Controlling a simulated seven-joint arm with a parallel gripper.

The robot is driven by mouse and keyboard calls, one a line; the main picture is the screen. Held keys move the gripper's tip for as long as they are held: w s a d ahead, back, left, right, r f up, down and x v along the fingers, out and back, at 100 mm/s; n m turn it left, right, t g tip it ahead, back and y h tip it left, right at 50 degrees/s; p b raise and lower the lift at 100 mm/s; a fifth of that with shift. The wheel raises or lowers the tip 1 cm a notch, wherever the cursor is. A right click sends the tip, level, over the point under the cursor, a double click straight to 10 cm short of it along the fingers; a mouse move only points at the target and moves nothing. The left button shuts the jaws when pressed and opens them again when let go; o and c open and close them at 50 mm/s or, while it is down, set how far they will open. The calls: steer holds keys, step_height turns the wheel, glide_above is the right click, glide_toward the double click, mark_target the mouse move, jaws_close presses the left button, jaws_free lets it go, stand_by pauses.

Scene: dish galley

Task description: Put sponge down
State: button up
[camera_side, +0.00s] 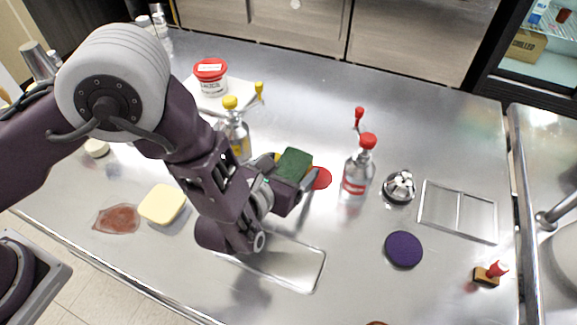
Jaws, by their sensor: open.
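The sponge (294,163), with a dark green top and a bit of yellow at its edge, shows just beyond the end of my arm, near the middle of the counter. My gripper (287,184) is right at the sponge, with its jaws open. My gripper hides the sponge's near side and underside. I cannot tell whether the sponge touches the jaws or rests on the counter.
A red flat piece (320,178) lies beside the sponge. A red-capped bottle (357,172) stands to the right and a yellow-capped bottle (236,138) behind left. A metal tray (295,278) lies in front. Bare counter (310,110) shows behind.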

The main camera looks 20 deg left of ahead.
steer(key=v, duration=1.2)
steer(key=w+a+r+n+y, duration=0.45)
steer(key=a+r+n, duration=0.25)
steer(key=r+n, duration=0.25)
steer(key=s+a+r+n+g+y, duration=0.1)
steer(key=a+r+n+g+y, duration=0.1)
steer(key=a+n, duration=0.35)
steer(key=s+a+r+n+g+y, duration=0.1)
steer(key=s+a+r+n+y, duration=0.15)
steer(key=a, duration=0.55)
steer(key=s+a+r+n+g+h, duration=0.1)
steer(key=s+a+n+g+h, duration=0.2)
steer(key=s+n, duration=0.4)
steer(key=s+a+r+n+g, duration=0.2)
steer(key=s+a+n+g, duration=0.25)
steer(key=s+n, duration=0.25)
steer(key=s+d+r+n+t+h, duration=0.2)
steer(key=s+d+n+t+h, duration=0.1)
steer(key=d+n+h, duration=0.1)
steer(key=shift+d+r+n+h, duration=0.3)
steer(key=shift+r+n+h, duration=0.1)
steer(key=shift+n, duration=0.35)
